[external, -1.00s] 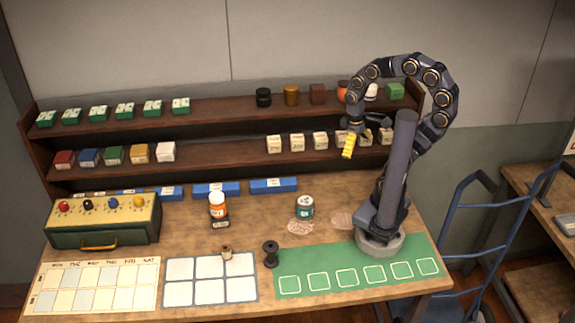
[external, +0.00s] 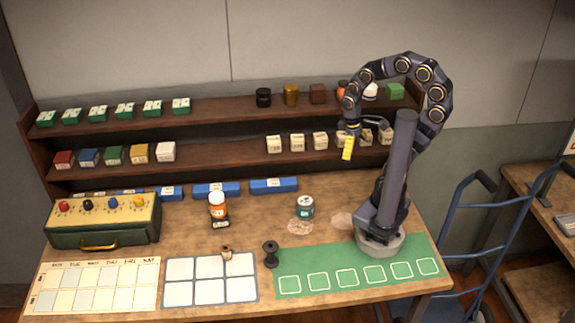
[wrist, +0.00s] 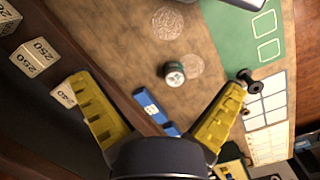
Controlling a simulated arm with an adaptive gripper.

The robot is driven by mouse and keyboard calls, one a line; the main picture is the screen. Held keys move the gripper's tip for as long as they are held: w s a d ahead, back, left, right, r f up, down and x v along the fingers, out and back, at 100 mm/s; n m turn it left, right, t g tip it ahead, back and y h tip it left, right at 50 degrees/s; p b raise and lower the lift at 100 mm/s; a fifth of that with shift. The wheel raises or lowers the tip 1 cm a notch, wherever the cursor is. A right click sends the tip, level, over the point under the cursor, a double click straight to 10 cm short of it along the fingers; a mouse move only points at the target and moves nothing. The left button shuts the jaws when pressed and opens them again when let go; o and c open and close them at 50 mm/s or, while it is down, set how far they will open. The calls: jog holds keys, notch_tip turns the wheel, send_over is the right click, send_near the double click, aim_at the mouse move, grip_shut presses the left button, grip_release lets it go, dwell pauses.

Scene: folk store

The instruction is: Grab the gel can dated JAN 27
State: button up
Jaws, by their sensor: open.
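A teal can with a pale lid or label (external: 305,208) stands upright on the wooden table, right of centre. It also shows in the wrist view (wrist: 174,73), between and beyond my fingers. No date can be read on it, and I cannot tell if it is the gel can dated JAN 27. My gripper (external: 347,150) has yellow fingers and hangs in front of the middle shelf, above and right of the can. In the wrist view my gripper (wrist: 160,84) is spread wide open with nothing between the fingers.
Cream number boxes (external: 297,143) line the middle shelf close to my gripper. An orange bottle (external: 217,206) stands left of the can. A black spool (external: 270,254) stands near the green mat (external: 350,258). Blue boxes (external: 273,186) lie at the table's back.

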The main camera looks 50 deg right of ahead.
jog(key=w+f+n+t+h, duration=0.1)
jog(key=w+f+n+h, duration=0.1)
jog(key=w+f+n, duration=0.6)
jog(key=n+y, duration=0.3)
jog(key=n, duration=0.6)
send_near(305, 201)
jog(key=shift+t, duration=0.3)
jog(key=f, duration=0.5)
jog(key=shift+s+a+f, duration=0.2)
jog(key=shift+s, duration=0.15)
jog(key=shift+a+f, duration=0.1)
jog(key=shift+f, duration=0.4)
jog(key=shift+d+f, duration=0.2)
jog(key=shift+f, duration=3.35)
jog(key=c, duration=1.1)
jog(key=shift+c, duration=0.2)
